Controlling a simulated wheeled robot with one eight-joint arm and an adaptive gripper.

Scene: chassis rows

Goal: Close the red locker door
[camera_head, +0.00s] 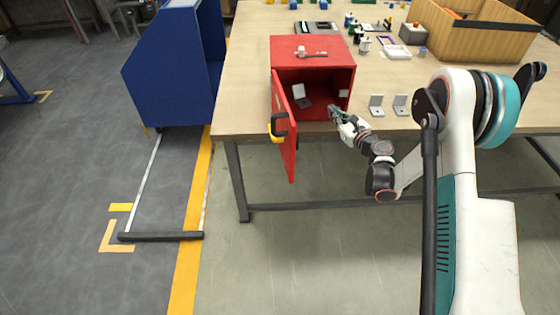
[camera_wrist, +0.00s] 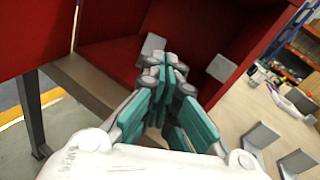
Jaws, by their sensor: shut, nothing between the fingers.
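The red locker (camera_head: 312,72) stands on the wooden table near its front edge. Its door (camera_head: 287,125) is hinged on the left and stands wide open, swung out past the table edge, with a black and yellow handle (camera_head: 279,127) on it. A small grey bracket (camera_head: 301,95) is inside the locker. My gripper (camera_head: 336,113) is shut and empty, just in front of the locker's opening at its lower right, to the right of the door and apart from it. In the wrist view my gripper (camera_wrist: 165,75) points into the locker, and the door (camera_wrist: 35,35) fills the upper left.
Two grey brackets (camera_head: 388,104) stand on the table (camera_head: 245,75) to the right of the locker. A small tool (camera_head: 311,54) lies on the locker's top. A wooden box (camera_head: 475,40) stands at the back right. A blue cabinet (camera_head: 165,70) is to the left, with open floor before it.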

